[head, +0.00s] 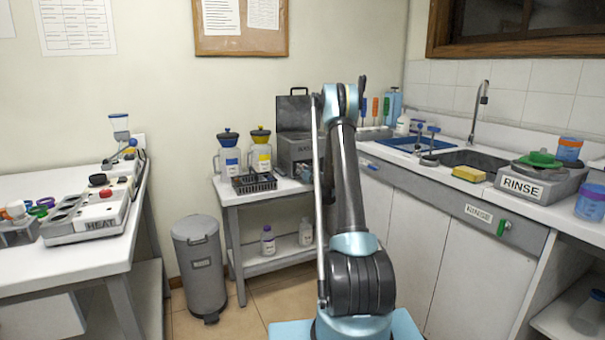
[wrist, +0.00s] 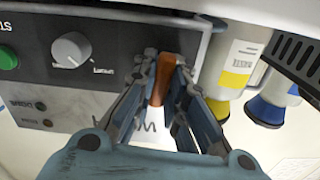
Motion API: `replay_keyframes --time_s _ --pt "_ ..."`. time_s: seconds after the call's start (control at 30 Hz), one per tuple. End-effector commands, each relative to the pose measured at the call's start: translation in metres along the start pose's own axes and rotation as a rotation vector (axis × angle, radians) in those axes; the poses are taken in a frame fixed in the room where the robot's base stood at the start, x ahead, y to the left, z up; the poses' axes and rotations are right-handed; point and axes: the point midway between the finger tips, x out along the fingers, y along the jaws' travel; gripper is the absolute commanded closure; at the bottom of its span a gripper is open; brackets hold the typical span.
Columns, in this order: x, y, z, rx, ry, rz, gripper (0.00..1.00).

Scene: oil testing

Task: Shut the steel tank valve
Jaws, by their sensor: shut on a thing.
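The steel tank (head: 298,150) is a grey box with a raised dark lid on the back bench in the head view, partly hidden by my arm. In the wrist view, which looks upside down, its grey front panel (wrist: 105,50) fills the left side. My gripper (wrist: 164,62) is at this panel, its two fingers shut on an orange-brown valve handle (wrist: 161,82) that stands upright in the picture. The fingers cover the handle's sides. My gripper is hidden behind my arm in the head view.
Beside the tank stand a blue-lidded jug (head: 229,155) and a yellow-lidded jug (head: 261,150), with a black rack (head: 254,183) in front. In the wrist view, a white knob (wrist: 71,50) and a green button (wrist: 8,58) are on the panel. A grey bin (head: 200,265) stands left of the bench.

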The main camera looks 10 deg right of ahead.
Motion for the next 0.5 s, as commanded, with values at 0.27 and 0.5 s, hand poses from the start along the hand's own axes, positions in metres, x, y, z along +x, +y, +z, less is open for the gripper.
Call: replay_keyframes --time_s 0.27,0.5 --pt "0.0001 0.0044 -0.0002 0.224 0.001 0.007 1.0" --pt "0.0002 0.0056 0.0001 0.453 0.002 0.007 1.0"
